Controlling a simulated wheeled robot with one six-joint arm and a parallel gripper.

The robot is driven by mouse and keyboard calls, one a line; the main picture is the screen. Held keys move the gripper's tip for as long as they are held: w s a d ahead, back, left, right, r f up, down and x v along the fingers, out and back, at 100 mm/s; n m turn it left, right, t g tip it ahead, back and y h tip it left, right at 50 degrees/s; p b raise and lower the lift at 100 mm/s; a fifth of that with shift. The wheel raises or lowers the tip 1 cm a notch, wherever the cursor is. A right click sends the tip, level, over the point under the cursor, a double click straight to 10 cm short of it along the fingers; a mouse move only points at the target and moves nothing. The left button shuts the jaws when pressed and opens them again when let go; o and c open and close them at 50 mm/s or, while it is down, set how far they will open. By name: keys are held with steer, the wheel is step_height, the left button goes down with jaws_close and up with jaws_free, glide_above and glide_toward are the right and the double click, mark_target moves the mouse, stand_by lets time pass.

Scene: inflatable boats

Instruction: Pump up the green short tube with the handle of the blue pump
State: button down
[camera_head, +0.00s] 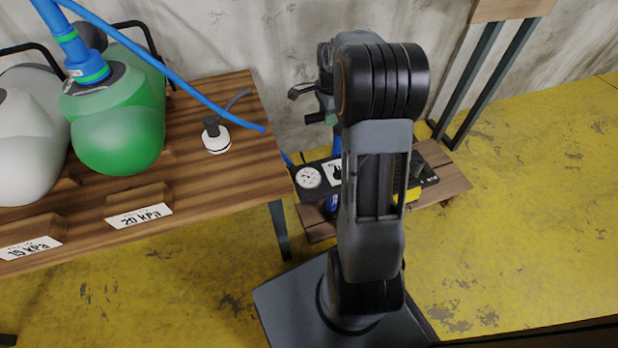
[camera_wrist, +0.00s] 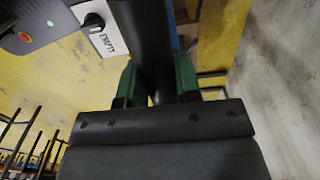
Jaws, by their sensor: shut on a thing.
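The pump base (camera_head: 428,184), with a gauge (camera_head: 308,177), stands on a low wooden platform, partly hidden behind my arm. A blue rod of the pump (camera_head: 337,140) shows beside the arm. In the wrist view, my gripper (camera_wrist: 155,75) has its green fingers shut on the dark pump handle (camera_wrist: 145,30). My arm hides most of the grip in the head view.
A grey tube (camera_head: 30,130) lies left of the green one by a 15 kPa label. A white and black cap (camera_head: 216,138) and a blue hose (camera_head: 190,92) are on the table. An EMPTY switch panel (camera_wrist: 97,35) shows in the wrist view. Yellow floor is clear at right.

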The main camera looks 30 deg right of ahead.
steer(key=shift+r, duration=0.1)
step_height(320, 180, up, 12)
steer(key=p, duration=1.2)
step_height(320, 180, down, 12)
steer(key=b, duration=0.7)
steer(key=shift+s, duration=0.1)
steer(key=shift+r+p, duration=0.6)
step_height(320, 180, up, 22)
steer(key=p, duration=1.8)
step_height(320, 180, down, 24)
steer(key=b, duration=1.4)
steer(key=shift+s+a+b, duration=0.1)
steer(key=shift+b, duration=0.2)
steer(key=shift+r, duration=0.25)
